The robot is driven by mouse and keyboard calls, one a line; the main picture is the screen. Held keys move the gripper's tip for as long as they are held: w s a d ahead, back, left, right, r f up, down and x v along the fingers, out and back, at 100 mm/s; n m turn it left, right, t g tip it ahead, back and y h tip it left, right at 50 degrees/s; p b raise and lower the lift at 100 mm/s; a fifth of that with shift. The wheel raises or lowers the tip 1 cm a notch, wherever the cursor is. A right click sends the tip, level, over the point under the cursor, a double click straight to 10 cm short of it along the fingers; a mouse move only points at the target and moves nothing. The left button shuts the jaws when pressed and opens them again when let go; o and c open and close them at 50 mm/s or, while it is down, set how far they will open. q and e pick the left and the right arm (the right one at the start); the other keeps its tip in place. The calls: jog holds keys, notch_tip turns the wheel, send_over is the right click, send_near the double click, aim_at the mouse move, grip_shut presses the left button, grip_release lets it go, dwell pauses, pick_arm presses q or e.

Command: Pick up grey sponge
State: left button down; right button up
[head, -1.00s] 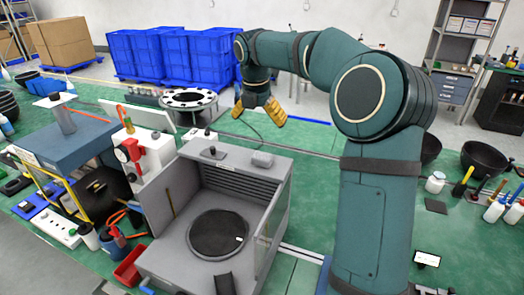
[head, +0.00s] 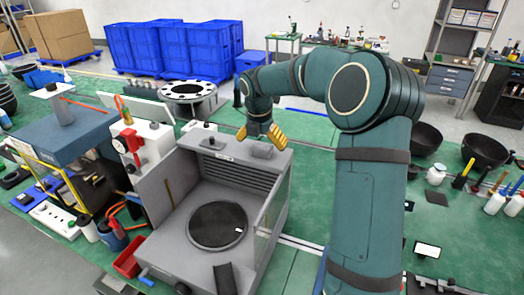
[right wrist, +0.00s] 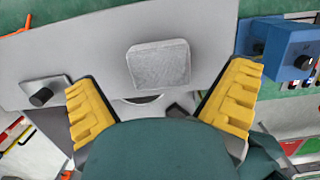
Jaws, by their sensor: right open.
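The grey sponge (head: 262,150) is a small rounded block lying on the top ledge of a grey open-fronted machine (head: 220,170). In the right wrist view the sponge (right wrist: 159,64) lies on the flat grey top, between and beyond my fingertips. My right gripper (head: 264,138), with yellow ribbed fingers, is just above and behind the sponge in the head view. In the right wrist view the gripper (right wrist: 163,95) is open with nothing between its fingers. My left gripper is not in view.
A black knob (head: 210,142) stands on the same ledge, left of the sponge. The machine holds a dark round plate (head: 217,224) and has a clear side panel. A blue device (right wrist: 292,48) is at right in the right wrist view. Black bowls (head: 484,148) stand at right.

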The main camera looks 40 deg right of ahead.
aim_at(262, 145)
jog(key=shift+w+d+f, duration=0.1)
jog(key=shift+d+f, duration=0.1)
jog(key=shift+f, duration=0.9)
jog(key=c, duration=1)
notch_tip(262, 145, up, 10)
jog(key=shift+r+p, duration=0.1)
jog(key=shift+p, duration=0.4)
